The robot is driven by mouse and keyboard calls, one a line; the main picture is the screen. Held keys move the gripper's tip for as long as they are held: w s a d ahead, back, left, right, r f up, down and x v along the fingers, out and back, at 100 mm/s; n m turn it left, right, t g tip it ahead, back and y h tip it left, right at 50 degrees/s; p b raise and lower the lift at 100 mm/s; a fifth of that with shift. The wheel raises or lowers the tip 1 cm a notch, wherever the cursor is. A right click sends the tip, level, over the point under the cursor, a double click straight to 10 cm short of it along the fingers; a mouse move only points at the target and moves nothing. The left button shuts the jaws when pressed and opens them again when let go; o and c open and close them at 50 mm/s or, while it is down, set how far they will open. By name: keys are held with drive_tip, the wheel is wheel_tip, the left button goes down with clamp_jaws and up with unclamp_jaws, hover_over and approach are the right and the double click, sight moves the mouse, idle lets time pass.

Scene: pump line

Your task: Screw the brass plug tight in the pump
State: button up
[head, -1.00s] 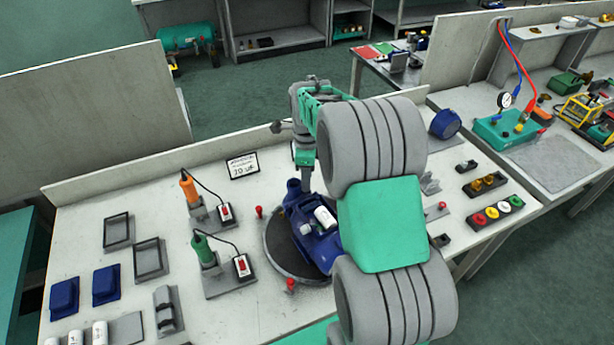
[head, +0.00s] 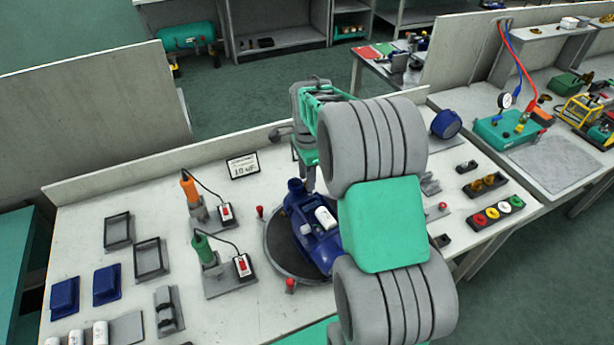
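The blue pump (head: 318,238) sits on a round dark turntable (head: 283,262) at the middle of the bench, with a white cylinder on its top. My gripper (head: 308,182) points down just behind the pump's upper part, close to it in the picture. Its fingertips are small and partly lost against the pump, so I cannot tell whether they touch it, are open, or hold anything. I do not make out a brass plug in the pump. Brass-coloured pieces (head: 488,183) sit in a dark holder at the right of the bench. My arm hides the pump's right side.
An orange-handled tool (head: 190,190) and a green-handled tool (head: 203,250) stand in holders left of the turntable. Red knobs (head: 290,286) stand around its edge. A blue round part (head: 445,124) lies back right, and a coloured button strip (head: 497,212) lies front right.

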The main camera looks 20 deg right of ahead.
drive_tip(key=shift+n, duration=0.8)
drive_tip(key=n, duration=0.3)
drive_tip(key=shift+n, duration=0.3)
drive_tip(key=n, duration=0.3)
